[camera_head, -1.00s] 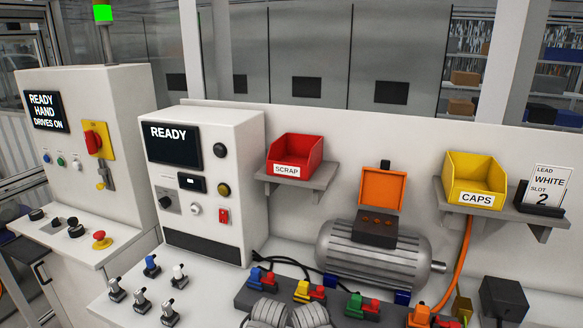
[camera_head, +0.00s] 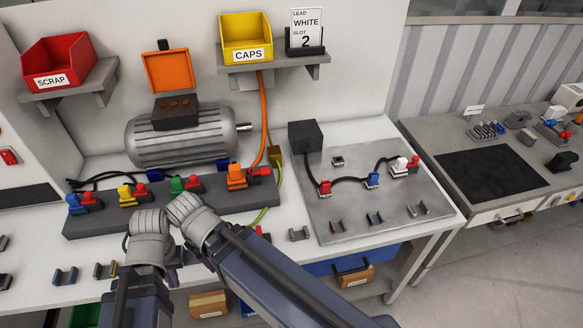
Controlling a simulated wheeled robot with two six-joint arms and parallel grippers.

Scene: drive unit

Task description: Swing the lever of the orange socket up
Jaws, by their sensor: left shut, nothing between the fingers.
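The orange socket (camera_head: 237,179) stands at the right end of the dark grey block (camera_head: 120,219), behind and right of my arm links. Its red lever (camera_head: 260,172) lies low against its right side. An orange cable runs down to the socket from above. My grey arm joints stand in front of the block, left of the orange socket and apart from it. The left gripper's fingers are hard to make out among the arm links; it is shut and holds nothing. The right gripper cannot be made out.
Blue (camera_head: 75,205), yellow (camera_head: 126,197) and green (camera_head: 177,186) sockets with red levers share the block. A motor (camera_head: 180,140) lies behind it. A grey plate (camera_head: 335,229) with small connectors lies right. A shelf with a yellow bin (camera_head: 246,30) overhangs the bench.

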